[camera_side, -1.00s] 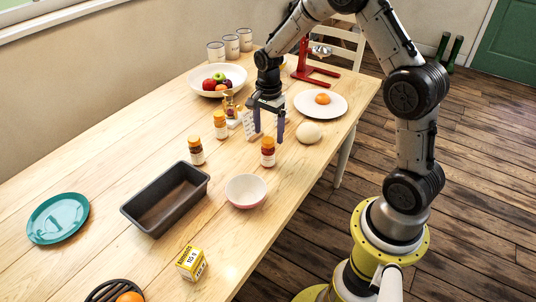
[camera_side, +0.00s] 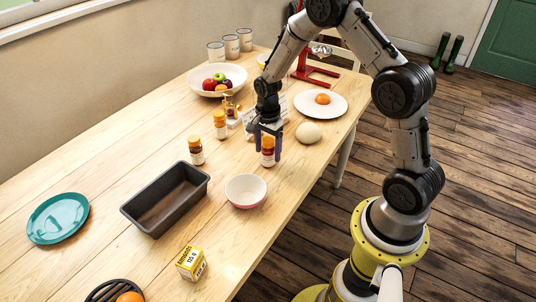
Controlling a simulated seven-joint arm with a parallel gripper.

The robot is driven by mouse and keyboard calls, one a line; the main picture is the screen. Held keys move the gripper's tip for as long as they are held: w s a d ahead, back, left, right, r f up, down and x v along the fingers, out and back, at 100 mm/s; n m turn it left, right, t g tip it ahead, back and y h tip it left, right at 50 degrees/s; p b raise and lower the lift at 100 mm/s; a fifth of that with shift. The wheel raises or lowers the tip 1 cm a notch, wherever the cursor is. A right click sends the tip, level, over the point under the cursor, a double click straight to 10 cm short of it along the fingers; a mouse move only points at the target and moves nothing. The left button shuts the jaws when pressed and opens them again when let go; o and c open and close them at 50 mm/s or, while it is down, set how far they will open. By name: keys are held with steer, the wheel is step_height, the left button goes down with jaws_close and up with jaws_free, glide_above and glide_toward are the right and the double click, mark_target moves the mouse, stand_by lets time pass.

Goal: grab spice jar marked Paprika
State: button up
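Three spice jars with orange caps and white labels stand upright on the wooden table (camera_side: 105,165). The right jar (camera_side: 268,160) stands near the pink bowl, the middle jar (camera_side: 220,130) is farther back, and the left jar (camera_side: 196,157) is beside the loaf tin. The label writing is too small to read, so I cannot tell which is Paprika. My gripper (camera_side: 267,155) points down at the right jar, with a finger on each side of it. The fingers look apart; whether they touch the jar is unclear.
A pink bowl (camera_side: 246,191) stands close in front of the right jar. A dark loaf tin (camera_side: 166,198) lies to the left. A pale round object (camera_side: 309,133), a plate with an orange fruit (camera_side: 323,99) and a fruit bowl (camera_side: 238,72) are behind.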

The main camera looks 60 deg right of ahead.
jaws_close()
steer(key=shift+r, duration=0.15)
